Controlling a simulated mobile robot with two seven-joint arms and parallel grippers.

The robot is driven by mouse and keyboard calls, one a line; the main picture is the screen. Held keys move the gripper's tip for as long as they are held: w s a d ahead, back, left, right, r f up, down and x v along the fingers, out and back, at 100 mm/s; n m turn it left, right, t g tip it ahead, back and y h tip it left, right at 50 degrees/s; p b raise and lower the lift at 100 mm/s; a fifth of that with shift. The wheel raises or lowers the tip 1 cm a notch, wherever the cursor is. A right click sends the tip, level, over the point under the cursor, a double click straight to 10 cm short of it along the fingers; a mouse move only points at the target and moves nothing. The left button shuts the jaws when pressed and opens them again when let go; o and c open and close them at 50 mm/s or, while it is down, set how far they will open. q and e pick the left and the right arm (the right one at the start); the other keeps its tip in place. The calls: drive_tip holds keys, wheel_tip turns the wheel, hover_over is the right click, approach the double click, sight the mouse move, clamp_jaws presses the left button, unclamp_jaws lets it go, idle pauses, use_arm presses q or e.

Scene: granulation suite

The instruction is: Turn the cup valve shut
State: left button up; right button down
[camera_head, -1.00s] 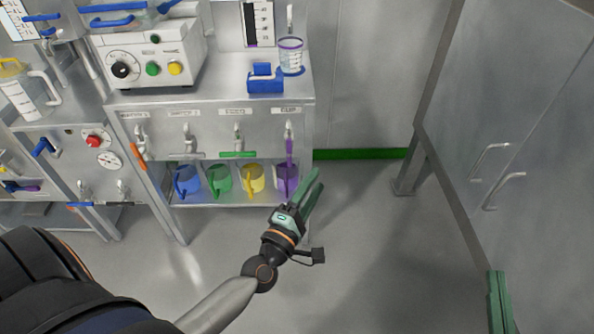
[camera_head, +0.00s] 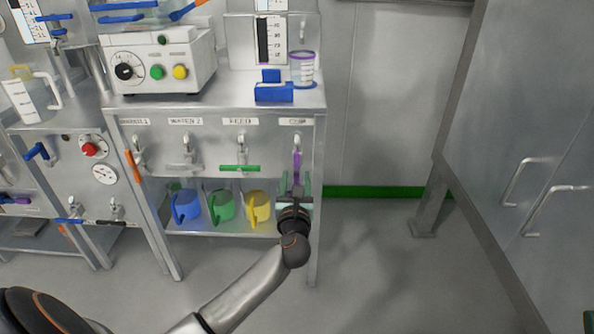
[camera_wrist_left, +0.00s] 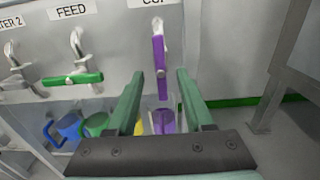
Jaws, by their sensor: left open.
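The cup valve has a purple lever (camera_head: 297,163) that hangs straight down from a grey tap under the "CUP" label at the right end of the panel. The lever also shows in the left wrist view (camera_wrist_left: 160,66). My left gripper (camera_head: 296,180) is open in front of the valve. In the left wrist view its two green fingers (camera_wrist_left: 160,82) stand apart, one on each side of the lever in the picture, with gaps showing. I cannot tell whether the lever is between them in depth. Only a green sliver of my right gripper (camera_head: 589,322) shows at the lower right.
The green feed lever (camera_head: 240,168) lies level to the left. Below, blue (camera_head: 186,205), green (camera_head: 221,206) and yellow (camera_head: 257,207) jugs stand on a shelf; a purple jug (camera_wrist_left: 164,120) is beside them. A purple-rimmed cup (camera_head: 303,69) stands on top. The floor to the right is clear.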

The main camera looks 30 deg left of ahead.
sight(297, 167)
use_arm(q)
drive_tip(key=b+x, duration=0.1)
drive_tip(key=x, duration=0.5)
drive_tip(key=shift+b, duration=0.3)
use_arm(e)
wheel_tip(297, 167, down, 2)
drive_tip(key=shift+a+f, duration=0.1)
drive_tip(key=shift+f, duration=0.1)
use_arm(q)
clamp_jaws()
